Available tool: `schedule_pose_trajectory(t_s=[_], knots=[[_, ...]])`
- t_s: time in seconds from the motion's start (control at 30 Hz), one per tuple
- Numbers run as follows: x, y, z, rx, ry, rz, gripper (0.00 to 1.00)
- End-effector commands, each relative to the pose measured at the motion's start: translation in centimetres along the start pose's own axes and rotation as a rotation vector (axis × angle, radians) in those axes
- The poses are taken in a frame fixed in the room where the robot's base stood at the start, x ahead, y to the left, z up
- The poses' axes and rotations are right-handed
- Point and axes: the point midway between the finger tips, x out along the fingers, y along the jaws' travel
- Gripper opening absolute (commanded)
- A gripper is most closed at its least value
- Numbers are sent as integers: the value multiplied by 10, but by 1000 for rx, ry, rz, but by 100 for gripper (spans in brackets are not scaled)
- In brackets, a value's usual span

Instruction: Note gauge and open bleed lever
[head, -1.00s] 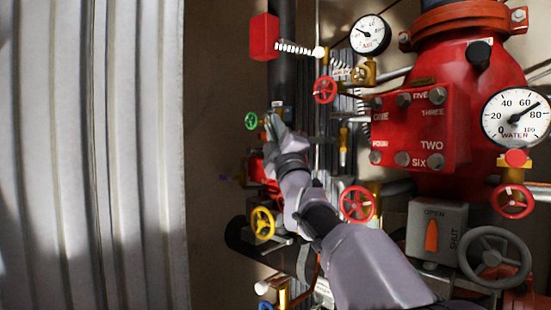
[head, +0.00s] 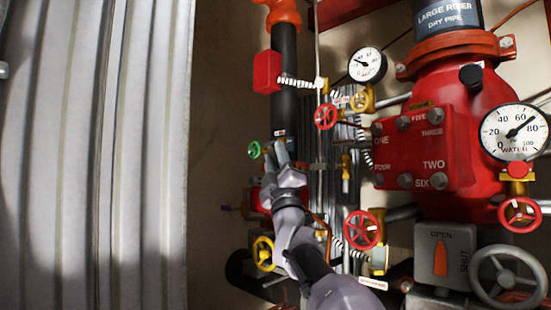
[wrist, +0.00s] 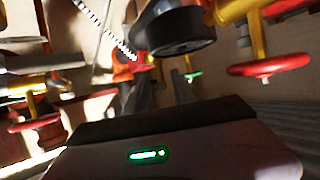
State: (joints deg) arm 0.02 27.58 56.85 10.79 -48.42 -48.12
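The white water gauge (head: 514,132) is at the right in the head view; its needle points up-right, between 60 and 80. A smaller white gauge (head: 367,64) stands upper middle; its needle points up-left and its numbers are too small to read. My gripper (head: 281,148) reaches up in front of the piping, just right of a small green handwheel (head: 254,150). In the wrist view its two dark fingers (wrist: 160,92) look apart with nothing seen between them. I cannot tell which part is the bleed lever; it may be hidden behind my arm.
Red handwheels (head: 362,230) and a yellow handwheel (head: 263,252) surround my arm. A red box (head: 267,72) hangs above left. The red riser body (head: 460,100) and the open/shut plate (head: 445,255) stand right. Corrugated metal (head: 90,150) fills the left; bare wall lies between.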

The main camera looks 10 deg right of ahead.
Motion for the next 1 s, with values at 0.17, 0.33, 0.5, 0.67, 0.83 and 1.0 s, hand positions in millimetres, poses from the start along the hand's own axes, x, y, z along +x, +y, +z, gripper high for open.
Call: schedule_pose_trajectory(t_s=[0.17, 0.33, 0.5, 0.67, 0.83, 1.0], knots=[[0, 0, 0, 0, 0, -1, 36], [-2, -1, 0, 0, 0, -1, 36], [-30, -2, 2, 0, -1, -1, 36], [-78, -3, 2, -1, -2, -2, 36], [-131, -2, 1, -1, -1, -2, 36], [-164, -1, 1, 0, -1, -1, 36]])
